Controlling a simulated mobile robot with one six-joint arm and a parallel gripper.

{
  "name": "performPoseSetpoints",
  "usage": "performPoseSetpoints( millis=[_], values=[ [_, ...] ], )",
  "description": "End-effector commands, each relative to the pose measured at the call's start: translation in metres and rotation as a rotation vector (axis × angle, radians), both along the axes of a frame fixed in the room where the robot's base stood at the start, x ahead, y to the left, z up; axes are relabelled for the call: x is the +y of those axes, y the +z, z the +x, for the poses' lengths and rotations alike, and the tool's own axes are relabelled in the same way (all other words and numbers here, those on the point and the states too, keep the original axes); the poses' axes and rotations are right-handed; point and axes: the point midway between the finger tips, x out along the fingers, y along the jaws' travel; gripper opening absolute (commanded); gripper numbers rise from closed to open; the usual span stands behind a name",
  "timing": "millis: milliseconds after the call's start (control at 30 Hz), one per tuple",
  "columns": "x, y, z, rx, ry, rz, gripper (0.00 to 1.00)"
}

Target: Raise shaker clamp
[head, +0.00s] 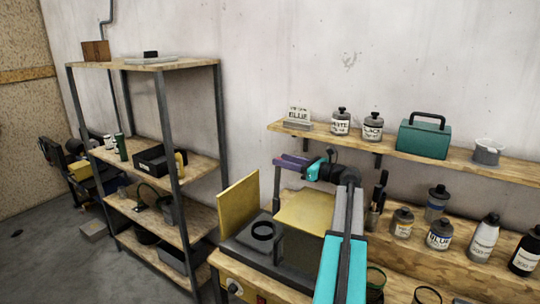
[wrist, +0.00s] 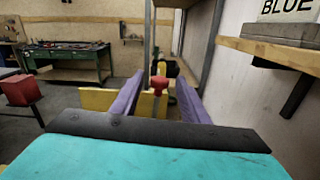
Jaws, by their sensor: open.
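A dark grey machine (head: 272,248) with a black ring on top (head: 263,231) and yellow panels (head: 238,204) sits on the wooden bench in the head view; it looks like the shaker. I cannot make out its clamp for sure. In the wrist view a red T-shaped knob (wrist: 159,84) stands upright before a yellow panel (wrist: 147,106), seen between my fingers; it may be the clamp's handle. My gripper (wrist: 156,98) is open and empty, its purple fingers spread. In the head view my gripper (head: 293,160) is above and behind the machine, apart from it.
A wall shelf (head: 440,157) with bottles and a teal toolbox (head: 424,138) runs behind my arm. More bottles stand below it on the right. A metal-framed shelf rack (head: 215,130) stands at left. The floor (head: 60,255) at far left is mostly clear.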

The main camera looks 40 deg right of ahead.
Motion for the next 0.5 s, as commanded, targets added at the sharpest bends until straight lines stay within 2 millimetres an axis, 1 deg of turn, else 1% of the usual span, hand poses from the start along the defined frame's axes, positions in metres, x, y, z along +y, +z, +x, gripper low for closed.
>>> performPoseSetpoints(
  millis=[33, 200, 400, 500],
  values=[
    [0.002, 0.002, 0.008, 0.0, 0.002, 0.0, 0.41],
    [0.008, 0.002, 0.032, 0.0, 0.002, 0.001, 0.41],
    [0.013, 0.002, 0.054, 0.0, 0.001, 0.001, 0.41],
    [0.014, 0.001, 0.06, -0.001, 0.0, 0.0, 0.41]
  ],
)
